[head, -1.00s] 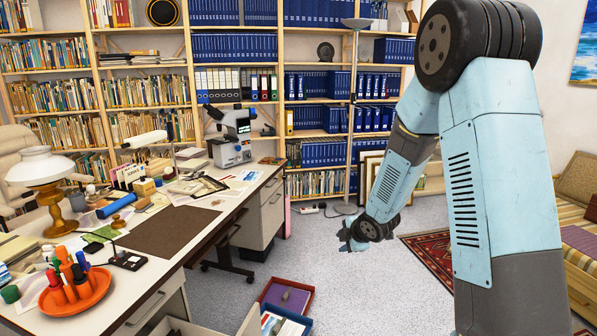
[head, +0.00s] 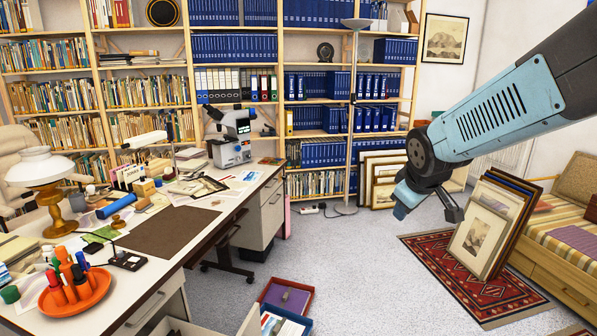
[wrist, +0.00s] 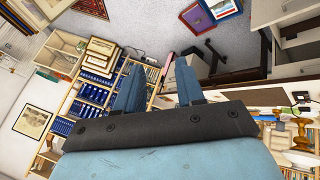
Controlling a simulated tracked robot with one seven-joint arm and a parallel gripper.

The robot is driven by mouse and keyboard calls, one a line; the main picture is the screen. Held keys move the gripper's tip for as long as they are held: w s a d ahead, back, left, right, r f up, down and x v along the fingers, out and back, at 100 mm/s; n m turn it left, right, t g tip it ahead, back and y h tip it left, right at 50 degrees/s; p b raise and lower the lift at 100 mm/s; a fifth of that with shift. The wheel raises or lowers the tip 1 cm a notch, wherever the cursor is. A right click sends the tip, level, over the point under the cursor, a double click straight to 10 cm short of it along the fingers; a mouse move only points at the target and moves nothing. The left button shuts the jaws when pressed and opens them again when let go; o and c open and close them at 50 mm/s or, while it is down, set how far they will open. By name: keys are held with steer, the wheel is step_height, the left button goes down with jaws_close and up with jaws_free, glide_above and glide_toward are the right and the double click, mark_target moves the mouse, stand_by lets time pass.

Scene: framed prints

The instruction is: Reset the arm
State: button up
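My gripper (wrist: 158,85) shows in the wrist view with its two blue-grey fingers apart and nothing between them. In the head view my arm (head: 490,120) reaches in from the right edge. The arm touches nothing that I can see. The wrist view is tilted, with shelves behind the fingers and the floor at the top.
A cluttered desk (head: 165,230) fills the left. Tall bookshelves (head: 235,75) line the back. Framed prints (head: 485,235) lean on a red rug (head: 437,255) beside a striped daybed (head: 570,225). Grey floor (head: 345,265) between is clear.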

steer(key=s+r+m, duration=0.2)
steer(key=s+m, duration=0.1)
steer(key=s, duration=0.5)
steer(key=s+r+m+g+y, duration=0.1)
steer(key=s+m, duration=0.3)
steer(key=s, duration=0.5)
steer(key=shift+s+a+r+g, duration=0.15)
steer(key=shift+a+r+g, duration=0.2)
steer(key=shift+r, duration=0.45)
steer(key=shift+a, duration=0.1)
